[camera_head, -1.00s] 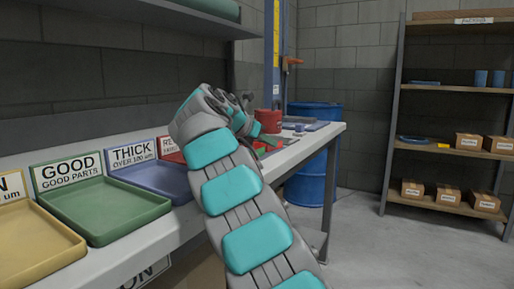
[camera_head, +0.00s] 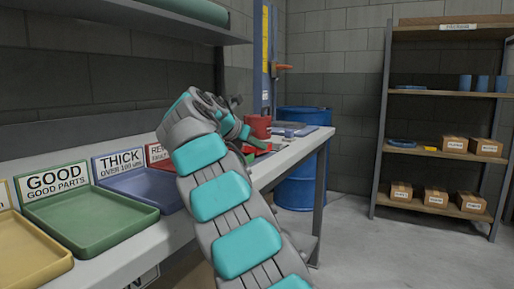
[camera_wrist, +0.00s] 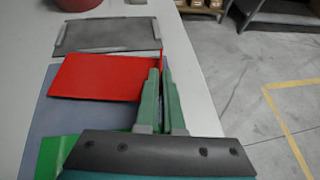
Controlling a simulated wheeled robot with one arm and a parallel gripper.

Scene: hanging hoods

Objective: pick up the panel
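A flat red panel (camera_wrist: 97,76) lies on a blue-grey mat (camera_wrist: 65,112) in the wrist view. A green panel (camera_wrist: 52,155) shows partly at lower left, its rest hidden by my gripper body. My gripper (camera_wrist: 161,78) has green fingers pointing over the right end of the red panel, with a narrow gap between them. The left finger covers part of the red panel's right edge; I cannot tell if they touch. In the head view my gripper (camera_head: 243,138) is over the bench's far end, where the panels are mostly hidden by my arm.
A grey framed plate (camera_wrist: 105,35) lies beyond the red panel. A red container (camera_head: 258,126) stands behind. Labelled trays, including a green GOOD tray (camera_head: 90,215) and a blue THICK tray (camera_head: 145,190), line the bench. A blue barrel (camera_head: 300,185) and a shelf rack (camera_head: 450,90) stand beyond.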

